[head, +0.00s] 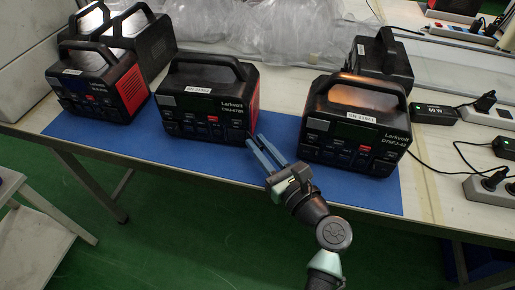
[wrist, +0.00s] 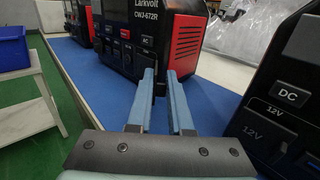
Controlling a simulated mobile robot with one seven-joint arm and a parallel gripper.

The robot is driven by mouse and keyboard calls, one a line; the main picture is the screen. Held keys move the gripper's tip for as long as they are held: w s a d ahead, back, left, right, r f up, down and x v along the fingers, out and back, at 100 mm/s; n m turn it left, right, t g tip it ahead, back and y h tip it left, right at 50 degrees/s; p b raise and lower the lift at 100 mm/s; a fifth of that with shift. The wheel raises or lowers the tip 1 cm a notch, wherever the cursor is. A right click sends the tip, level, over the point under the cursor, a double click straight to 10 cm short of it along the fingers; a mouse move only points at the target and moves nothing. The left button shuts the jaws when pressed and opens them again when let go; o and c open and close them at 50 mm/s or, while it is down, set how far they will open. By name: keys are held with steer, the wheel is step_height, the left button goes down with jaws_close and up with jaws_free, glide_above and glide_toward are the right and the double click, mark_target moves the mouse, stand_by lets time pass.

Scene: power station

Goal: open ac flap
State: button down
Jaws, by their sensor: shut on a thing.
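A third (head: 98,82) is at the left. The blue mat (head: 200,158) is clear in front. Chargers and power strips (head: 490,190) lie at the right, clear plastic bags (head: 275,35) behind.

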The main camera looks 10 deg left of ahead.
steer(key=shift+w+d, duration=0.1)
stand_by(0.5)
steer(key=c, duration=0.9)
jaws_free()
steer(key=p+v, duration=0.2)
steer(key=v, duration=1.1)
steer(key=shift+w+d, duration=0.15)
